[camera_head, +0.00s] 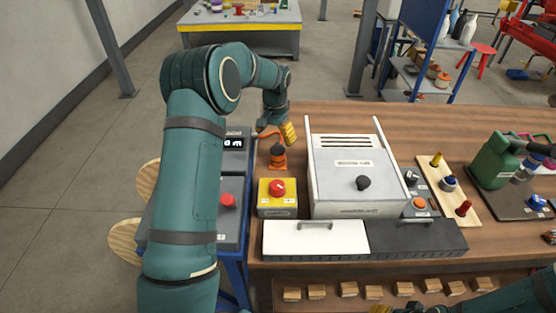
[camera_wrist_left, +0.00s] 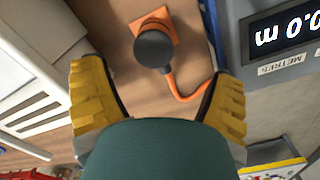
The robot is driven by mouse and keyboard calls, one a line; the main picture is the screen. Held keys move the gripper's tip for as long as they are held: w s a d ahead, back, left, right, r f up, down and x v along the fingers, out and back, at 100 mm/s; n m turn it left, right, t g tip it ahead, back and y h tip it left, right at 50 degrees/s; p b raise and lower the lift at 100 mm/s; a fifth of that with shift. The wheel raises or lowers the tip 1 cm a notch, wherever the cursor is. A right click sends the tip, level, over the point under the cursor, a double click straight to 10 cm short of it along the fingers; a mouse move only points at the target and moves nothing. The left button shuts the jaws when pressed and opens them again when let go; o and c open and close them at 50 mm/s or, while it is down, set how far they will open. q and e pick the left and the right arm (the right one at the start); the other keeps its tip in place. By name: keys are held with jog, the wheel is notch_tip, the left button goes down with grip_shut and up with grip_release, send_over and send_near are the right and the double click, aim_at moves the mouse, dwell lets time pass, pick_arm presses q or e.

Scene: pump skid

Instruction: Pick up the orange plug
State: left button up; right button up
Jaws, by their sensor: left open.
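The orange plug (camera_head: 278,162) stands on the wooden bench, left of the white-lidded box. In the left wrist view the plug (camera_wrist_left: 155,48) shows a square orange base and a dark round top, with an orange cable curving from it. My left gripper (camera_head: 289,133) has yellow fingers and is above and slightly right of the plug in the head view. In the wrist view its fingers (camera_wrist_left: 157,85) are spread wide and empty, with the plug beyond them, apart from both. My right gripper (camera_head: 400,309) shows only partly at the bottom edge; its opening is unclear.
A yellow box with a red button (camera_head: 277,189) stands just in front of the plug. The white box (camera_head: 350,165) is close on the right. A grey meter with a display (camera_head: 234,143) is on the left. Bare bench lies behind the plug.

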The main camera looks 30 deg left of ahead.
aim_at(277, 149)
pick_arm(q)
notch_tip(277, 149, down, 2)
jog(key=shift+f, duration=0.1)
jog(key=f, duration=0.1)
jog(key=f+b, duration=0.1)
jog(key=f, duration=0.3)
jog(key=shift+s+d+f+b, duration=0.1)
jog(key=shift+d+b, duration=0.3)
jog(key=c, duration=1.4)
jog(key=shift+r+p, duration=1.2)
jog(key=shift+r, duration=3.9)
